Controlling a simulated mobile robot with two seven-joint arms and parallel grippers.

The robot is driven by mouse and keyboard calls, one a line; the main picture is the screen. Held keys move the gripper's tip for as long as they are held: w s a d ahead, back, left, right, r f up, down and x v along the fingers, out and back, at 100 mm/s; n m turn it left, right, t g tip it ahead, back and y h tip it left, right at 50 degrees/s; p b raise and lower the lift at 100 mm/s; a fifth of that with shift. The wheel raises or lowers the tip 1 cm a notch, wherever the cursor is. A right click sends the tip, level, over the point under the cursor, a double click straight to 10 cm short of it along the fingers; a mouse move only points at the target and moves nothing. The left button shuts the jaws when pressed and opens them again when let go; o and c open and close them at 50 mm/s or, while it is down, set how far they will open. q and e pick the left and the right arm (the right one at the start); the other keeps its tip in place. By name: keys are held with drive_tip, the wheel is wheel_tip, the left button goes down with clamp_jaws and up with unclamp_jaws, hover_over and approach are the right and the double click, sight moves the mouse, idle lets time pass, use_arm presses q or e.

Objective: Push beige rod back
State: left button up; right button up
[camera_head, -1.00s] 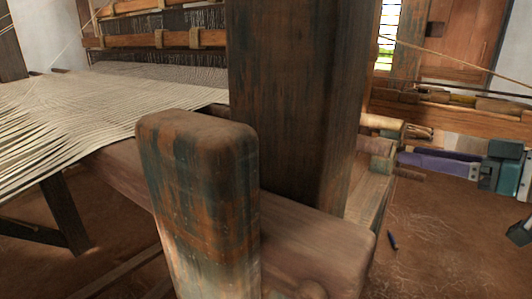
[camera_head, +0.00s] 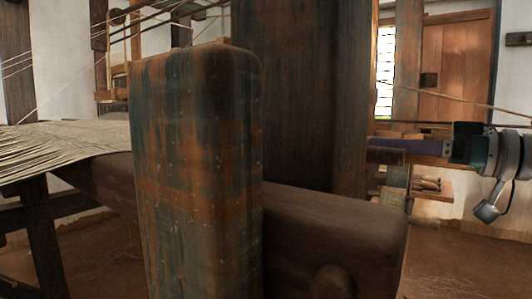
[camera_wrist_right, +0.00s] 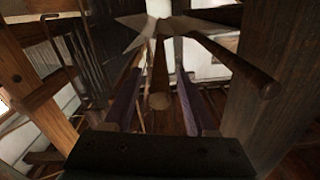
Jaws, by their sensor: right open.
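In the right wrist view, a rod with a rounded beige end (camera_wrist_right: 159,101) lies between the two purple fingers of my right gripper (camera_wrist_right: 158,78). The fingers are apart, with gaps on both sides of the rod. In the head view, my right gripper (camera_head: 382,144) comes in from the right, its purple fingers reaching the thick upright post. A brown rod end (camera_head: 386,156) shows just below the fingers; I cannot tell which rod it is. The post hides the fingertips and the rest of the rods. My left gripper is not in view.
A thick dark post (camera_head: 318,95) and a shorter worn wooden upright (camera_head: 195,175) fill the middle of the head view. A horizontal beam (camera_head: 335,235) runs below. Pale warp threads (camera_head: 60,145) stretch at left. In the wrist view, another rod (camera_wrist_right: 238,66) slants close on the right.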

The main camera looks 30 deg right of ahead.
drive_tip(key=shift+w+a, duration=0.3)
drive_tip(key=shift+w, duration=0.3)
drive_tip(key=shift+c, duration=0.3)
clamp_jaws()
idle(0.9)
